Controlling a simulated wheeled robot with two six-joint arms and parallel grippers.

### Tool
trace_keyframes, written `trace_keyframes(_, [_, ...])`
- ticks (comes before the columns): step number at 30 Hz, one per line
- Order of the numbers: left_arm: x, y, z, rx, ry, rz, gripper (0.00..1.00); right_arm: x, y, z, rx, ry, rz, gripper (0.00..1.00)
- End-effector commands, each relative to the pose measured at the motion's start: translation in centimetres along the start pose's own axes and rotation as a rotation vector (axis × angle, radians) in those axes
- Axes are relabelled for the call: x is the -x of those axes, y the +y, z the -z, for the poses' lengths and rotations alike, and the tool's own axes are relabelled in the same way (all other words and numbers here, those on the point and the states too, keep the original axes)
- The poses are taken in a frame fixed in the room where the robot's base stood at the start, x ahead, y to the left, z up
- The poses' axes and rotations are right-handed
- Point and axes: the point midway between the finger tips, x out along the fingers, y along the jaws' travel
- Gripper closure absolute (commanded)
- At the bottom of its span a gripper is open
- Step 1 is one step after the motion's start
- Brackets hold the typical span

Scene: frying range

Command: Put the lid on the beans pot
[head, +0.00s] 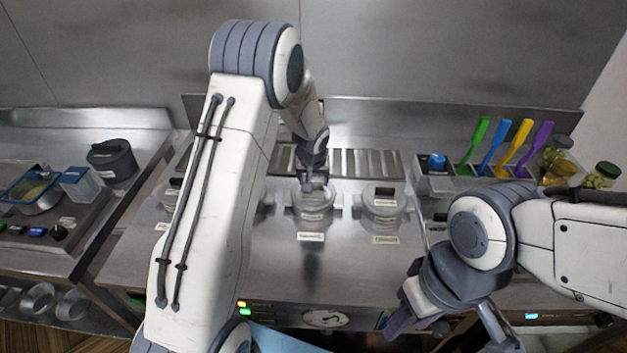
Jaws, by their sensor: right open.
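A round metal pot (312,214) with a label in front of it sits in the middle of the steel counter. The labels are too small to read, so I cannot tell which pot is the beans pot. My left gripper (315,184) points down right at this pot's top. I cannot tell whether its fingers are shut or whether they hold a lid. A second pot (384,207) to the right has a dark piece on its top. Other pots to the left are partly hidden behind my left arm. My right gripper (453,335) is open and empty at the front right.
Green, blue, yellow and purple spatulas (517,146) stand at the back right, beside jars (603,175). A dark lidded pot (113,160) and a blue-edged tray (28,190) are on the left counter. The steel counter (345,265) before the pots is clear.

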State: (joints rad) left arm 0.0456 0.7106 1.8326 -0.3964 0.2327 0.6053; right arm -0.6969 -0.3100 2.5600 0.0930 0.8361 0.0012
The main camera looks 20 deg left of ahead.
Motion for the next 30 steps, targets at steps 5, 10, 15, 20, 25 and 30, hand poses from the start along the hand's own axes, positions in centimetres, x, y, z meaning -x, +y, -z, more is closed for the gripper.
trace_keyframes(5, [0.00, 0.01, 0.00, 0.000, 0.000, 0.000, 0.88, -0.10, 0.01, 0.00, 0.000, 0.000, 0.000, 0.50])
trace_keyframes(10, [0.00, 0.02, 0.00, -0.001, 0.000, 0.000, 0.88, -0.09, 0.01, -0.01, 0.000, 0.000, 0.000, 0.50])
trace_keyframes(15, [-0.02, 0.02, 0.00, -0.001, 0.001, 0.000, 0.88, -0.11, 0.01, -0.01, 0.000, 0.000, 0.000, 0.50])
trace_keyframes(20, [-0.16, 0.02, -0.06, -0.001, 0.001, 0.000, 0.88, -0.32, 0.02, -0.02, 0.000, 0.000, 0.000, 0.50])
trace_keyframes(25, [-0.38, 0.01, -0.14, -0.001, 0.001, 0.000, 0.88, -0.68, 0.05, -0.04, 0.000, 0.000, 0.000, 0.50])
trace_keyframes(30, [-0.52, 0.01, -0.20, -0.001, 0.001, 0.000, 0.88, -0.94, 0.07, -0.05, 0.000, 0.000, 0.000, 0.50])
